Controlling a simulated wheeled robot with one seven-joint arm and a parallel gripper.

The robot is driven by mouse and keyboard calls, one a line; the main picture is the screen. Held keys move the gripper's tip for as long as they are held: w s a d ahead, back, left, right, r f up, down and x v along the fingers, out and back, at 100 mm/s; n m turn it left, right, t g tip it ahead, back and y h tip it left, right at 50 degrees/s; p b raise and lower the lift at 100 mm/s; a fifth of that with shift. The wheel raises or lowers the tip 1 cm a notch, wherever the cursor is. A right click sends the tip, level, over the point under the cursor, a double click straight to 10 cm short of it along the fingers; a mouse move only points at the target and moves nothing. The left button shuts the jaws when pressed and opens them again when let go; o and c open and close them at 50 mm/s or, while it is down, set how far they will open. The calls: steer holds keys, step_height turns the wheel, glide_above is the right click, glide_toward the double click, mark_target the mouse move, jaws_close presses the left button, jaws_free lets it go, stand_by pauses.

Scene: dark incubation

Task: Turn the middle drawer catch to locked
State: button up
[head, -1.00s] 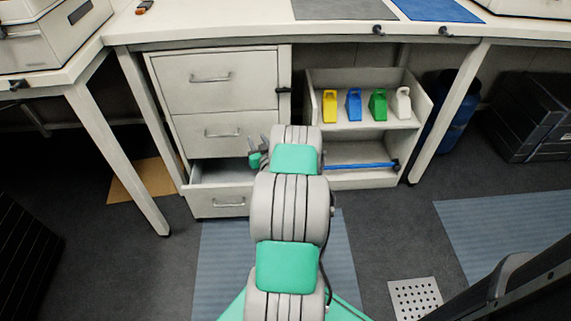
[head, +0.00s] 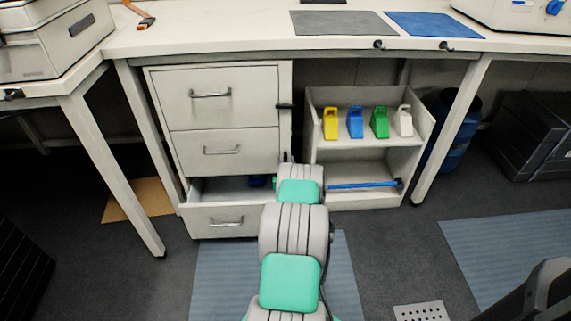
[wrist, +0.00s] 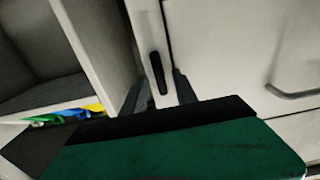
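The middle drawer (head: 222,150) is closed in the white cabinet under the bench. In the wrist view a dark catch (wrist: 158,72) lies lengthwise along the cabinet's edge strip, beside a drawer front (wrist: 235,50). My gripper (wrist: 160,92) is open, with one dark finger on each side of the catch's lower end in the picture. I cannot tell whether either finger touches it. In the head view my arm mostly hides the gripper and the area at the middle drawer's lower right edge. Another dark catch (head: 284,106) sits crosswise higher up, near the top drawer (head: 215,95).
An open shelf (head: 360,145) stands right of the cabinet, with coloured bottles above and a blue rod (head: 360,185) below. The bench leg (head: 125,180) stands to the left.

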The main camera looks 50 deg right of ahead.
steer(key=shift+c, duration=0.4)
jaws_close()
